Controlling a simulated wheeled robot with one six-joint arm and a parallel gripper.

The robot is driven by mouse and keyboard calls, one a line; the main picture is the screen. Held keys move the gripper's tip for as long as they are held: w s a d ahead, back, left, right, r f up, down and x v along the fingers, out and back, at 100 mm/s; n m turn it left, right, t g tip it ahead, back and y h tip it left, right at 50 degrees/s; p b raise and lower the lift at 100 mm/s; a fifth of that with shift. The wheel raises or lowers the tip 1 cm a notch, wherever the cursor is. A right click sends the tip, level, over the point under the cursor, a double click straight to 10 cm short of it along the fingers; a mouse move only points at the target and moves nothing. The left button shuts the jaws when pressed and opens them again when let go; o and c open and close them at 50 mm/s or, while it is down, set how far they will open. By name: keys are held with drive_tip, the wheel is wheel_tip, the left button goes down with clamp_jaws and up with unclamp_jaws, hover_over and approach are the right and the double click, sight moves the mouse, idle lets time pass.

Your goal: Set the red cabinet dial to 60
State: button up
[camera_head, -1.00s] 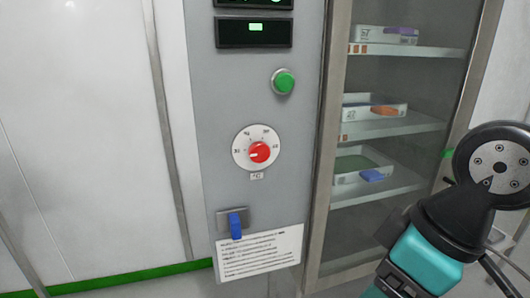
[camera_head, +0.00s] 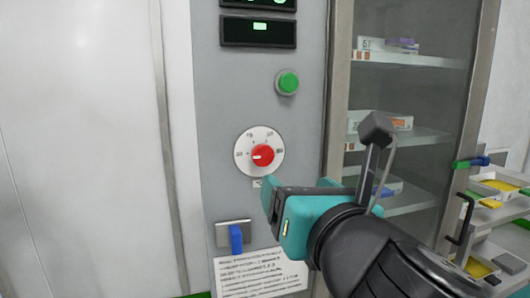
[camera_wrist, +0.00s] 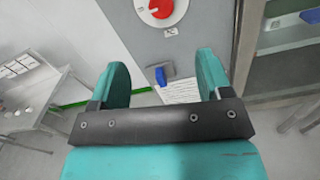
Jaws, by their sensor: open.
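The red dial (camera_head: 263,155) sits on a round white scale plate (camera_head: 246,144) on the grey cabinet panel. A white pointer mark on the knob points left, towards the low end of the scale; the scale numbers are too small to read surely. In the wrist view the red dial (camera_wrist: 162,8) is at the top edge, partly cut off, beyond the fingers. My gripper (camera_wrist: 160,82) is open and empty, with two teal fingers apart. In the head view my gripper (camera_head: 274,200) is below and right of the dial, apart from it.
A green button (camera_head: 288,82) is above the dial and a dark display (camera_head: 258,31) higher up. A blue switch (camera_head: 236,238) and a printed label (camera_head: 262,274) are below. A glass-doored cabinet (camera_head: 411,80) with boxes stands right. A cart with yellow-lined trays (camera_head: 500,185) is far right.

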sight(264, 157)
drive_tip(key=p+x, duration=0.9)
drive_tip(key=x, duration=0.5)
drive_tip(key=shift+w+p, duration=0.3)
drive_tip(key=shift+w, duration=0.05)
drive_tip(key=shift+w+a+f, duration=0.1)
drive_tip(key=shift+w+a, duration=0.05)
drive_tip(key=shift+w, duration=0.4)
drive_tip(key=c, duration=0.9)
